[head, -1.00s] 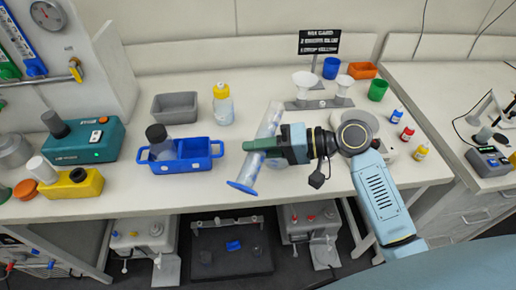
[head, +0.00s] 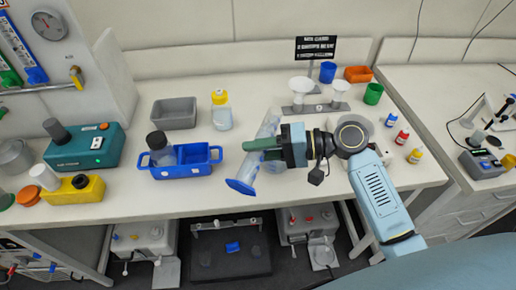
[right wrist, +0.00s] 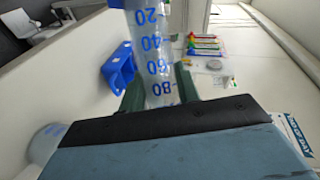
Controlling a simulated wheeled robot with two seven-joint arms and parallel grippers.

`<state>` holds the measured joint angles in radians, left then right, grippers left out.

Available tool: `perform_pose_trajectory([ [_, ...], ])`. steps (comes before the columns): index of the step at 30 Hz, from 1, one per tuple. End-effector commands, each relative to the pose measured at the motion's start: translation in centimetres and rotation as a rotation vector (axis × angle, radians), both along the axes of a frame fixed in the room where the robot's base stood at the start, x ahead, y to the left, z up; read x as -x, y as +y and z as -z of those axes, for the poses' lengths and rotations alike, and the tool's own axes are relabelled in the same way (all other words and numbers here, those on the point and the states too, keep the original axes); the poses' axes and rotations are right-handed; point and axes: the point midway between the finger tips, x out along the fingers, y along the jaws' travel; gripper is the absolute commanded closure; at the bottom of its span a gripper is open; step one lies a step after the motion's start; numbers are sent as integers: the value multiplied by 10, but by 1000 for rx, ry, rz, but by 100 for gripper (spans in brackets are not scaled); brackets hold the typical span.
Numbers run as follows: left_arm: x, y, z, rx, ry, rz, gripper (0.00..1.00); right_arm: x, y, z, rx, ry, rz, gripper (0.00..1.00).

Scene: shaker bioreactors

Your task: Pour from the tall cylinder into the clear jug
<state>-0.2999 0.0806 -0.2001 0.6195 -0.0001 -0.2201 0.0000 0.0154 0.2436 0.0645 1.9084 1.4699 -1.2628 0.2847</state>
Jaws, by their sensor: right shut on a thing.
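The tall cylinder (head: 247,174) is clear with blue graduations and a blue base. My right gripper (head: 263,144) is shut around its middle and holds it tilted, base toward the table's front edge. In the right wrist view the cylinder (right wrist: 152,45) stands between the fingers (right wrist: 158,88), with its blue numbers facing the camera. The clear jug (head: 274,165) is mostly hidden behind my right gripper in the head view. A clear vessel with blue marks, seemingly the jug (right wrist: 46,143), shows at lower left in the right wrist view. My left gripper is out of view.
A blue two-part caddy (head: 185,170) holding a dark-capped bottle stands left of the cylinder. A grey bin (head: 174,113) and a yellow-capped bottle (head: 221,112) are behind. White funnels on a stand (head: 319,106) and small coloured bottles (head: 402,136) lie to the right.

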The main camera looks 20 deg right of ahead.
Motion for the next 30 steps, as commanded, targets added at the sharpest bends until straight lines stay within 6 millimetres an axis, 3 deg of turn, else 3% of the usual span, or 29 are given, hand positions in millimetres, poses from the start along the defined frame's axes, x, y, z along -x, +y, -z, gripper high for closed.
perform_pose_trajectory([
  [30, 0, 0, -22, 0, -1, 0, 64, -1, -1, -16, -104, 108, 0, 95],
])
